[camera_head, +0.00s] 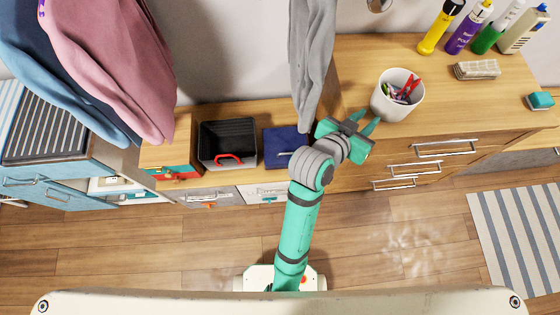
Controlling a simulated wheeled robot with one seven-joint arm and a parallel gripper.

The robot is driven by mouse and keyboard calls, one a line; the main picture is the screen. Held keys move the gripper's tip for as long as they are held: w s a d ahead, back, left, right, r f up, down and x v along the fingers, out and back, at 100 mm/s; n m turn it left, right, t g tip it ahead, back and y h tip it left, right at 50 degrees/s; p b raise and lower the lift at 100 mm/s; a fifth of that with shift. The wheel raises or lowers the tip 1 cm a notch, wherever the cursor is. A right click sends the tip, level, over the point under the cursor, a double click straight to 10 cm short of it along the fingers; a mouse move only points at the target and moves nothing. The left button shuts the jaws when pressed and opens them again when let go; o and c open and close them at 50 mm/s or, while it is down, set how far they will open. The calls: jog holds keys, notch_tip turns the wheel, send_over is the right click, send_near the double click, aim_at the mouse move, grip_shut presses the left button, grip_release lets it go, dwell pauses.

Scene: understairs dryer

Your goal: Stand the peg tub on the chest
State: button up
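The peg tub (385,109) is a white, round tub with red, green and purple pegs showing inside. It appears upright on the wooden top of the chest (440,100), towards the top's left end. The chest has several drawers with metal handles at its front. My gripper (368,118) is just left of the tub, with its teal fingers spread apart and pointing towards the tub's lower side. Nothing shows between the fingers. I cannot tell whether a fingertip touches the tub.
Yellow, purple and green bottles (463,32) stand at the chest's back right, near a brush (476,69) and a teal block (540,101). A black bin (228,142) and blue folded item (286,146) sit on the lower left shelf. Hanging cloths (112,60) fill the upper left.

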jog(key=s+a+f+n+t+y, duration=0.25)
jog(key=s+a+f, duration=0.2)
jog(key=a, duration=0.25)
jog(key=s+a+f+n+t+y, duration=0.1)
jog(key=s+a+f+n+y, duration=0.25)
jog(key=a+f, duration=0.3)
jog(key=s+a+y, duration=0.1)
jog(key=s+a, duration=0.2)
jog(key=s, duration=0.3)
jog(key=s+a+r+t+y, duration=0.1)
jog(key=s+a, duration=0.2)
jog(key=s, duration=0.3)
jog(key=s+a+r+n+t+y, duration=0.1)
jog(key=s+a, duration=0.2)
jog(key=s, duration=0.3)
jog(key=shift+r, duration=0.25)
jog(key=shift+w+t, duration=0.1)
jog(key=shift+t, duration=0.15)
jog(key=shift+a, duration=0.1)
